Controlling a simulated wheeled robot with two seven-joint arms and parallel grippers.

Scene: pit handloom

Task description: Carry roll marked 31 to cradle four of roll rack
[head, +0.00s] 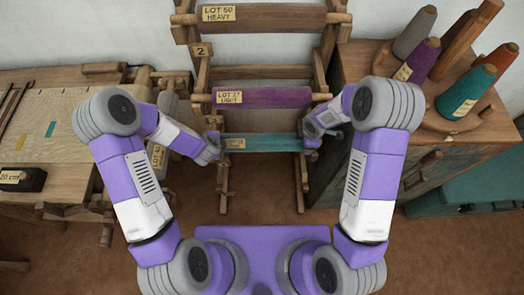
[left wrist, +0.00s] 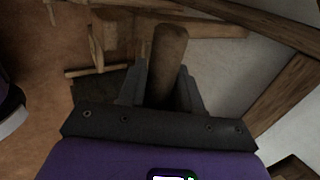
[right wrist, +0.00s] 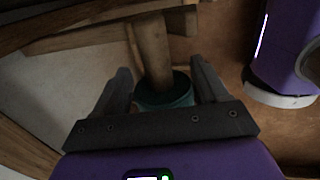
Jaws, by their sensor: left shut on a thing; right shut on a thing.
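A teal roll (head: 262,143) with a small tan tag lies level across the front of the roll rack (head: 320,75), below the purple roll. The tag's writing is too small to read, so I cannot confirm 31. My left gripper (head: 215,143) is shut on its left wooden end, which shows between the fingers in the left wrist view (left wrist: 169,50). My right gripper (head: 308,140) is shut on its right wooden end, seen in the right wrist view (right wrist: 151,50) beside the teal cloth (right wrist: 170,93). I cannot tell whether the roll touches the rack. No cradle-four mark is readable.
Higher on the rack are a purple roll (head: 262,97) tagged LOT 27 LIGHT and a brown roll (head: 260,18) tagged LOT 50 HEAVY. A "2" plate (head: 201,51) marks the left upright. A cabinet with yarn cones (head: 465,92) stands right; the loom (head: 75,105) stands left.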

